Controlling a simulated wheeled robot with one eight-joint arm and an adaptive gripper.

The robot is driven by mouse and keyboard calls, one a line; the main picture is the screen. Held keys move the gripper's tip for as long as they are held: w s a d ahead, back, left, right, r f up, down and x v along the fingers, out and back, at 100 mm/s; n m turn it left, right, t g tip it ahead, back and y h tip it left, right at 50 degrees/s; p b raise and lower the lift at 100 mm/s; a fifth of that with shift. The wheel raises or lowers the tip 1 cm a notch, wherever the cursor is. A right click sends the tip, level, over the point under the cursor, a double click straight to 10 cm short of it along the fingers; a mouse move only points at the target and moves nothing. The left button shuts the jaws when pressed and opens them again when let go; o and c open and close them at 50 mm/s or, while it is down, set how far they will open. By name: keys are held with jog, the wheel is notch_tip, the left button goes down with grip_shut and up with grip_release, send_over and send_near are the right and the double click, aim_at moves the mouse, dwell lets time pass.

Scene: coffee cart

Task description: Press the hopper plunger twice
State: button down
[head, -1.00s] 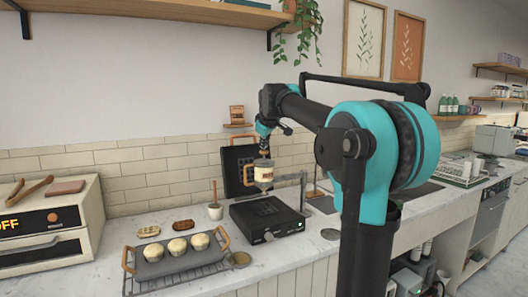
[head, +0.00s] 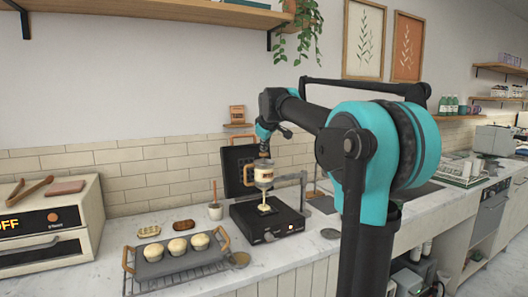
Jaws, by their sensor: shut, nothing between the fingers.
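The hopper (head: 264,175) is a small clear container with cream-coloured contents, held above a black open-lidded appliance (head: 268,221) on the counter. A cream-coloured stream (head: 265,200) hangs below the hopper and meets a small cream patch on the appliance's flat top. My gripper (head: 264,155) is right above the hopper, small in the head view, with its fingers shut and empty. The plunger is mostly hidden at the gripper's tip. I cannot tell whether they touch.
A rack with a grey tray of buns (head: 172,253) stands front left of the appliance. A small white cup (head: 215,211) with a wooden stick is close on its left. An oven (head: 50,235) stands far left. The raised lid (head: 238,158) is behind the hopper.

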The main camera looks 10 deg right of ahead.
jog(key=shift+r, duration=1.1)
jog(key=shift+r, duration=0.1)
jog(key=shift+r, duration=2.4)
notch_tip(320, 180, up, 4)
jog(key=shift+f, duration=0.1)
jog(key=shift+f, duration=0.1)
dwell(0.4)
jog(key=shift+f, duration=4.3)
